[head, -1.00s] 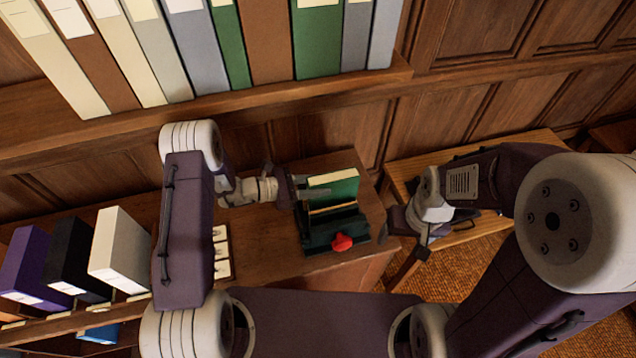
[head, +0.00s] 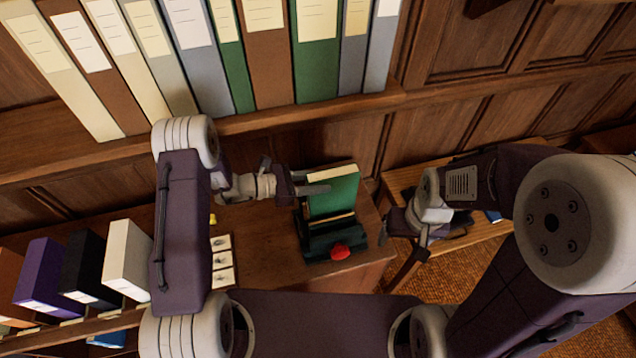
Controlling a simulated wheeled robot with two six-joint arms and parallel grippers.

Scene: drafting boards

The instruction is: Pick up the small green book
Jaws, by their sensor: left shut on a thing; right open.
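The small green book (head: 338,194) stands upright, its cream page edge on top, in or just above a dark green holder (head: 325,243) with a red knob (head: 340,252). My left gripper (head: 314,189) reaches in from the left and is shut on the book's upper left part. I cannot tell whether the book's lower edge is clear of the holder. My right gripper (head: 396,252) is open and empty, to the right of the holder near the desk's right edge.
Large binders (head: 270,60) fill the shelf above. Purple, black and cream binders (head: 128,262) stand at the lower left. Small picture cards (head: 221,260) lie left of the holder. A lower wooden table (head: 480,232) is at the right.

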